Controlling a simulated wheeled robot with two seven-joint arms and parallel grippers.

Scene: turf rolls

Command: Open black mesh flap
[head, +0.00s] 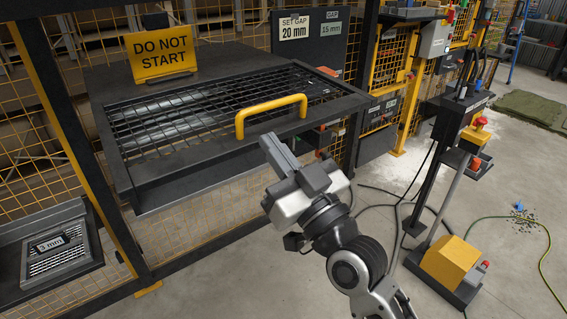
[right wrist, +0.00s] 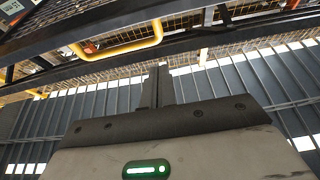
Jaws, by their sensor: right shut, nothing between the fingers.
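The black mesh flap (head: 185,118) lies flat and closed over an opening in a dark housing in the head view. A yellow handle (head: 270,107) stands on its front right part; the handle also shows at the top of the right wrist view (right wrist: 118,45). My right gripper (head: 272,143) is shut and empty. In the head view its fingers point up and sit just below and in front of the handle, apart from it as far as I can tell. In the right wrist view the closed fingers (right wrist: 158,82) point up towards the housing edge. My left gripper is not in view.
A yellow "DO NOT START" sign (head: 161,53) stands behind the flap. Gap labels hang on a dark panel (head: 308,40) at the back. A black control post (head: 440,150) and a yellow foot box (head: 452,262) stand to the right. Cables lie on the floor.

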